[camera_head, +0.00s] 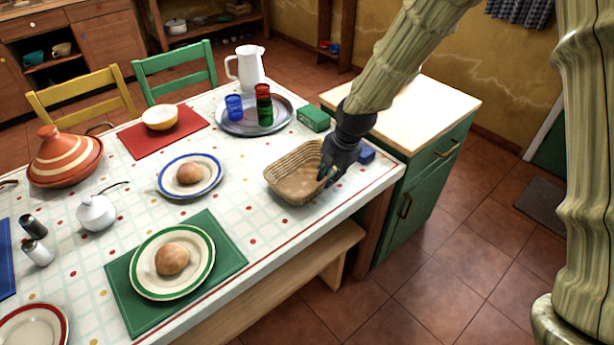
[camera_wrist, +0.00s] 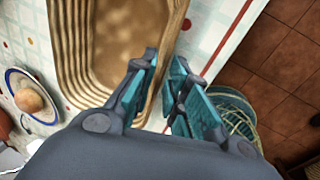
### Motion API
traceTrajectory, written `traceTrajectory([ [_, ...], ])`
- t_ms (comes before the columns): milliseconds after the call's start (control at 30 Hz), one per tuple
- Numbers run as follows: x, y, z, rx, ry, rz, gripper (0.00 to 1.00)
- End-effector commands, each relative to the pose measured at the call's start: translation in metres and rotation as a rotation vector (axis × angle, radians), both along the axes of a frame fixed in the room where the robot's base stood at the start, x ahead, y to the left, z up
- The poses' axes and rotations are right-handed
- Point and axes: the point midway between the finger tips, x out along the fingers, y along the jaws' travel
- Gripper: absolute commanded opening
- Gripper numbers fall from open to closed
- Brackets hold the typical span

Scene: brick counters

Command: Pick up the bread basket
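The bread basket (camera_head: 290,186) is a tan woven oval with an empty inside, near the right end of the dining table. My gripper (camera_head: 326,174) is at its right side, reaching down from above. In the wrist view, the basket (camera_wrist: 110,45) fills the upper left. The two teal-padded fingers of my gripper (camera_wrist: 166,80) are close together, one on each side of the basket's right rim, shut on it. I cannot tell whether the basket's underside touches the table.
On the table (camera_head: 233,180) stand a tray with cups (camera_head: 240,129), a white pitcher (camera_head: 249,66), a green box (camera_head: 313,118) and a blue box (camera_head: 367,153). Plates with buns (camera_head: 173,258) lie left. A green cabinet (camera_head: 432,165) stands behind, and a bench (camera_head: 300,275) in front.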

Motion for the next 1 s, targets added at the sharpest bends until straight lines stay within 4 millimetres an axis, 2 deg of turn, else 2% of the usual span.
traceTrajectory([
  [167, 0.001, 0.001, -0.009, -0.001, 0.001, 0.000, 0.16],
  [500, 0.008, 0.006, -0.045, 0.000, 0.001, -0.003, 0.16],
  [867, 0.010, 0.007, -0.051, 0.000, 0.000, -0.003, 0.16],
  [967, 0.010, 0.007, -0.051, 0.000, 0.000, -0.003, 0.00],
  [1000, 0.010, 0.007, -0.051, 0.000, 0.000, -0.003, 0.00],
])
